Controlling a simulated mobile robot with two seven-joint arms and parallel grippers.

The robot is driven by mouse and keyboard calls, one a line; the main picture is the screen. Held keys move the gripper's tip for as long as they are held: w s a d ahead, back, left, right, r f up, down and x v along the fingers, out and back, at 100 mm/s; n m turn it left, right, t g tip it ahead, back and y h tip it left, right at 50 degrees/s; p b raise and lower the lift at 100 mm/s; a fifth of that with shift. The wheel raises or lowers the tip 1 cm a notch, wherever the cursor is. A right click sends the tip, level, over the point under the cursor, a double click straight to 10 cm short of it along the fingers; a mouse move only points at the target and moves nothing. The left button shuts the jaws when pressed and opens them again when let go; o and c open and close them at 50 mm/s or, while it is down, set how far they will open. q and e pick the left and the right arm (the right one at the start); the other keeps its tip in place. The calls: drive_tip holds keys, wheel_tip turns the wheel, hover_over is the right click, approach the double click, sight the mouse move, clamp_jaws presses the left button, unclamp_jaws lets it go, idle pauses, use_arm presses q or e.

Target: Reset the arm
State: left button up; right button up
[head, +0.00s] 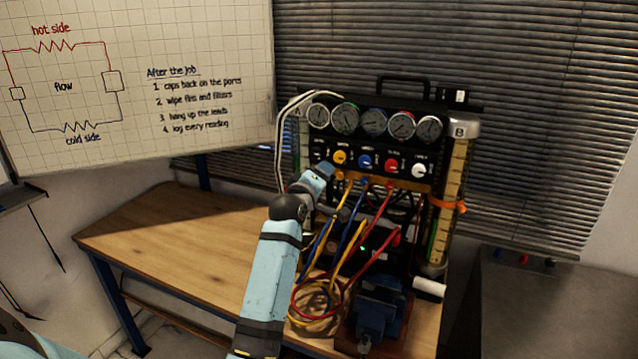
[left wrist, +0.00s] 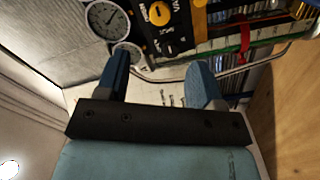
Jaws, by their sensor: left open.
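My left arm reaches up from the bottom of the head view, and its gripper (head: 322,170) is in front of the left part of the gauge rig (head: 425,176). In the left wrist view the two blue fingers of my left gripper (left wrist: 158,76) stand well apart, with nothing held between them. Part of the rig, with round gauges (left wrist: 107,18) and a yellow knob (left wrist: 159,13), shows beyond the fingers. I cannot tell whether the gripper touches the rig. My right gripper is in neither view.
Red, blue and yellow hoses hang from the rig and coil on the wooden bench (head: 160,232). A blue vise (head: 380,308) stands at the bench front. A whiteboard (head: 140,70) is at the left, and a dark cabinet (head: 560,300) at the right. The bench's left part is clear.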

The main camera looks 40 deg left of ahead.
use_arm(q)
drive_tip(key=shift+s+d, duration=0.1)
drive_tip(key=shift+s, duration=0.15)
idle(0.3)
drive_tip(key=s+d+f+m+g+h, duration=0.15)
drive_tip(key=s+d+f+m, duration=0.45)
drive_tip(key=f, duration=0.6)
drive_tip(key=s+d+f+m+g+h, duration=0.1)
drive_tip(key=s+d+f+m+h, duration=0.25)
drive_tip(key=s+d+f, duration=0.55)
drive_tip(key=s+d+f+m+g+h, duration=0.1)
drive_tip(key=s+d+f+m+g, duration=0.1)
drive_tip(key=s+d+f+m, duration=0.2)
drive_tip(key=s+d+f+m+g+h, duration=0.1)
drive_tip(key=s+d+f+m, duration=0.3)
drive_tip(key=s+d+f, duration=0.4)
drive_tip(key=s+f+g, duration=0.1)
drive_tip(key=s+f, duration=0.3)
drive_tip(key=s, duration=0.4)
drive_tip(key=shift+f+m+h, duration=0.2)
drive_tip(key=shift+m+h, duration=0.1)
drive_tip(key=shift+m, duration=0.05)
